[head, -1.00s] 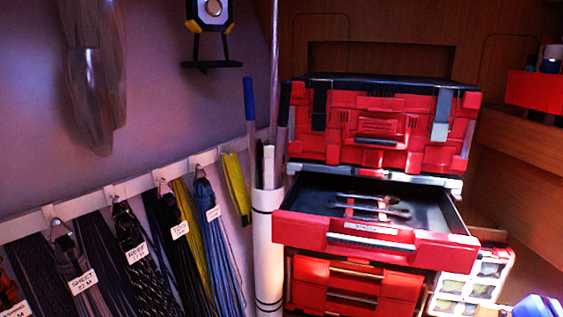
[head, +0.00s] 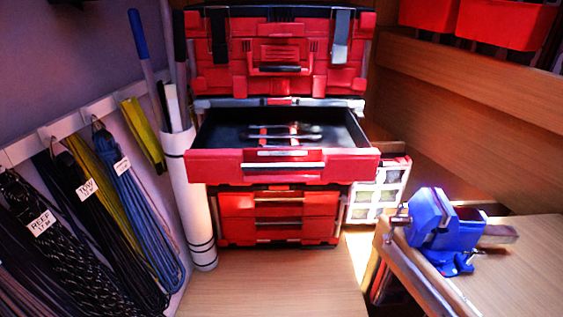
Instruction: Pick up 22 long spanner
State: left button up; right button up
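An open drawer (head: 220,135) of the red toolbox stack stands near the middle of the head view. Spanners (head: 290,132) lie in the drawer on its dark floor, with red patches by them. They are small and blurred, so I cannot read sizes or tell which one is the 22 long spanner. Neither of my grippers shows in the head view.
A blue vise (head: 441,228) is on a wooden bench (head: 520,270) at the right. Coiled lines (head: 128,180) hang along the left wall by a white tube (head: 193,200). Red bins (head: 505,22) sit on a shelf at the upper right. Wooden floor (head: 275,285) before the toolbox is clear.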

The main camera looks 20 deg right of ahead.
aim_at(242, 135)
jog(key=i+j+z, duration=0.1)
jog(key=i+z, duration=0.25)
jog(key=i+j+z, duration=0.2)
jog(key=i+z, duration=0.15)
jog(key=i+j+z, duration=0.35)
jog(key=k+l, duration=0.05)
jog(key=l, duration=0.05)
